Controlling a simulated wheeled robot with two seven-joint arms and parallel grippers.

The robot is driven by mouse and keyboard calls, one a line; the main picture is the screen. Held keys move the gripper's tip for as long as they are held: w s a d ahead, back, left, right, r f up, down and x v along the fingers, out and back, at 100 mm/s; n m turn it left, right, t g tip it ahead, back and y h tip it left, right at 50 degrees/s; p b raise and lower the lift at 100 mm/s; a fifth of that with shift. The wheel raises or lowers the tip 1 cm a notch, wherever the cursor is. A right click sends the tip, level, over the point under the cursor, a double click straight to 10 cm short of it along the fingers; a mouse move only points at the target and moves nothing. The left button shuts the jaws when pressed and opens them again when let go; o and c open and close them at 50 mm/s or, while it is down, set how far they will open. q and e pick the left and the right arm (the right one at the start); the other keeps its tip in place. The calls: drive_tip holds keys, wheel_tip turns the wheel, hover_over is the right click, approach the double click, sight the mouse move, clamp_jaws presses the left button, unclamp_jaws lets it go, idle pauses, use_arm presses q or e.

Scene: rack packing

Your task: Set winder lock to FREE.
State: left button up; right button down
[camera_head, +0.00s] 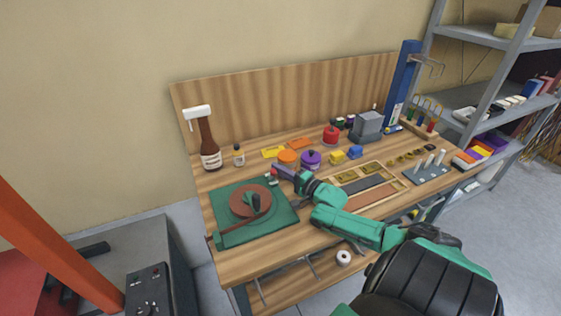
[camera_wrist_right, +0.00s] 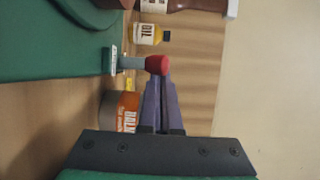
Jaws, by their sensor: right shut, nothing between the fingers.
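The winder is a green base (camera_head: 226,240) carrying a brown round disc (camera_head: 240,205) with a dark handle, at the front left of the bench. By its back right corner is a small lock lever (camera_head: 272,181). In the right wrist view the lever has a red knob (camera_wrist_right: 157,65) on a grey stem beside a pale plate. My right gripper (camera_head: 278,169) is shut and empty, with its purple-grey fingertips (camera_wrist_right: 157,82) right by the red knob. I cannot tell whether they touch. No lock marking is readable. My left gripper is not in view.
An orange tin (camera_wrist_right: 120,111) stands close beside the fingers. A small oil bottle (camera_head: 238,155) and a brown spray bottle (camera_head: 207,142) stand behind the winder. A purple container (camera_head: 311,160) and a wooden tray (camera_head: 405,184) are to the right.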

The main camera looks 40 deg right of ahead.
drive_tip(key=s, duration=0.5)
drive_tip(key=s+d+p, duration=0.1)
drive_tip(key=s, duration=0.8)
drive_tip(key=shift+s+d+p, duration=0.15)
drive_tip(key=shift+s+p, duration=0.15)
